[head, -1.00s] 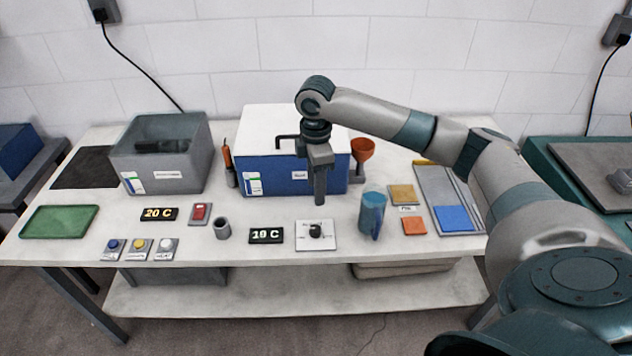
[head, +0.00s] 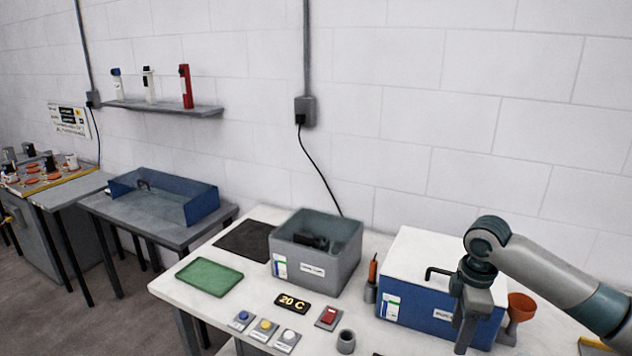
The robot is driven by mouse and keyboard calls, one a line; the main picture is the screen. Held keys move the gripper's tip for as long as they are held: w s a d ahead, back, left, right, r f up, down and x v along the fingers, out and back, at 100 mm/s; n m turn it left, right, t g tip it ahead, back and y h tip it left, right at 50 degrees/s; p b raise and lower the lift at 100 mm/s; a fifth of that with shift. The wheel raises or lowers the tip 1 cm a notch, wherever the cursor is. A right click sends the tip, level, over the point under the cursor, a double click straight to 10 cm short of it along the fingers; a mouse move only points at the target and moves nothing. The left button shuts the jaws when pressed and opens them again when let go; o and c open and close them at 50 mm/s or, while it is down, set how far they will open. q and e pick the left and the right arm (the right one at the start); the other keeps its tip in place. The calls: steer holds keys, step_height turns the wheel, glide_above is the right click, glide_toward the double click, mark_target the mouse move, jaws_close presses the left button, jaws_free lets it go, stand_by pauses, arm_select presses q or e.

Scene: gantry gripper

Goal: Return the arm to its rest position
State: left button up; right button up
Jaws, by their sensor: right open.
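My right arm comes in from the right edge in the head view. Its gripper (head: 462,338) points down in front of the blue box with a white lid (head: 425,315), above the white table (head: 240,320). The gripper covers part of the box's front and appears empty. My left arm and left gripper are out of view.
A grey open bin (head: 340,272) holds a dark object.

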steer(key=s+a+f+y, duration=0.1)
steer(key=s+a+f, duration=0.4)
steer(key=a+f, duration=0.6)
steer(key=s+a+f+m+t+y, duration=0.1)
steer(key=s+a+f+m+t, duration=0.2)
steer(key=s, duration=0.4)
steer(key=s+a+f+m+y, duration=0.1)
steer(key=s+a+f+m, duration=0.1)
steer(key=s+a+f, duration=0.4)
steer(key=s+d+f+m+h, duration=0.1)
steer(key=s+d+m, duration=0.25)
steer(key=s, duration=0.45)
steer(key=s+d+m+h, duration=0.2)
steer(key=s+d+m, duration=0.15)
steer(key=s, duration=0.35)
step_height(320, 180, down, 30)
steer(key=s+b, duration=0.1)
steer(key=s+d+f+g+b, duration=0.1)
steer(key=s+d+f+g, duration=0.1)
steer(key=s+f, duration=1.6)
steer(key=shift+d+f, duration=0.25)
steer(key=shift+d, duration=0.15)
steer(key=shift+s, duration=0.1)
